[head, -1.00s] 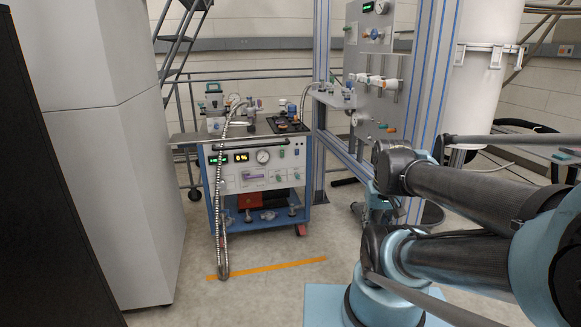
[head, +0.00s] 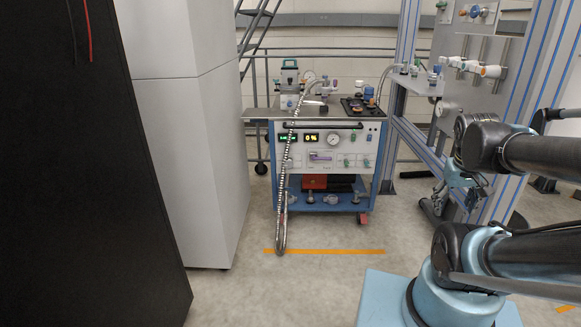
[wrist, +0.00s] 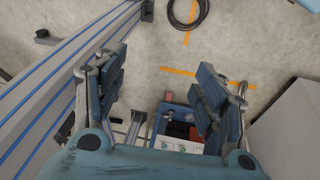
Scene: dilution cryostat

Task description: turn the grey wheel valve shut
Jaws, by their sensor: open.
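A wheeled pump cart (head: 266,160) with a white front panel, blue frame and grey top stands ahead in the head view. Its top carries several valves and fittings (head: 322,92), and small grey fittings (head: 331,198) sit on its lower shelf. These are too small to tell which one is the grey wheel valve. My gripper (wrist: 162,84) is open and empty in the wrist view, with its blue fingers wide apart. The cart (wrist: 158,124) shows in that view beyond the fingers, well apart from them and partly hidden by my gripper.
A silvery hose (head: 282,225) hangs from the cart to the floor by an orange line (head: 340,251). A white cabinet (head: 190,150) and a black one (head: 110,180) stand left. A metal frame (head: 400,85) and valve panel (head: 470,65) stand right. Floor before the cart is clear.

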